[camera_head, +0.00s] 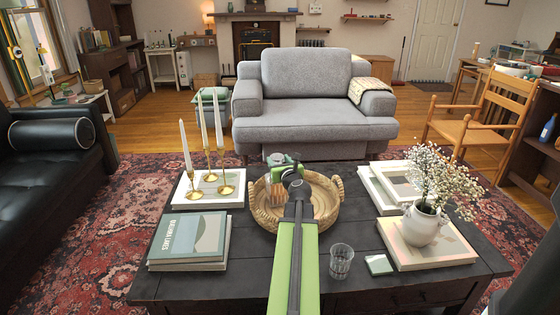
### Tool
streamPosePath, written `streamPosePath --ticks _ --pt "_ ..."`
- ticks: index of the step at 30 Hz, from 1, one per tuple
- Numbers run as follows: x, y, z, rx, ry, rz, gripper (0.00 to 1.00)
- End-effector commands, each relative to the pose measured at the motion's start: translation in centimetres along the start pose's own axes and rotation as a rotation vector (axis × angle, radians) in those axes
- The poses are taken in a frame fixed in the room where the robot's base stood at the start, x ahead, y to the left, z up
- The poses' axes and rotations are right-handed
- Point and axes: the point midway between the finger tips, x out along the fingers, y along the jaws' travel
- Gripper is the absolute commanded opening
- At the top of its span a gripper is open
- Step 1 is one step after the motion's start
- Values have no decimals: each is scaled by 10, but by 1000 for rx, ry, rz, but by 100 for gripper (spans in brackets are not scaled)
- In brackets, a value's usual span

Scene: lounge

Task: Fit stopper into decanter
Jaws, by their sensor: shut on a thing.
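My arm reaches from the bottom of the picture over the coffee table. My gripper (279,166) is above the back part of the round wicker tray (325,214). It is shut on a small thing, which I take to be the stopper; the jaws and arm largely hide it. A faceted glass vessel with an amber tint (275,192), apparently the decanter, stands upright in the tray, just below and left of my gripper. My arm covers its right side. I cannot tell whether the stopper touches the decanter's neck.
On the dark table (262,262) are brass candlesticks (227,189), books (187,240), a clear tumbler (341,261), a small green coaster (380,264) and a white flower vase (421,224). A grey armchair (310,128) stands behind the table.

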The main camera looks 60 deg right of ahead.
Motion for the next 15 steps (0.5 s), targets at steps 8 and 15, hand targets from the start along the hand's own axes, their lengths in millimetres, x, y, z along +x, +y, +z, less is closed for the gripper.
streamPosePath --ticks 8,15 --pt "0 0 -3 0 0 0 64" --pt "0 0 -3 0 0 1 77"
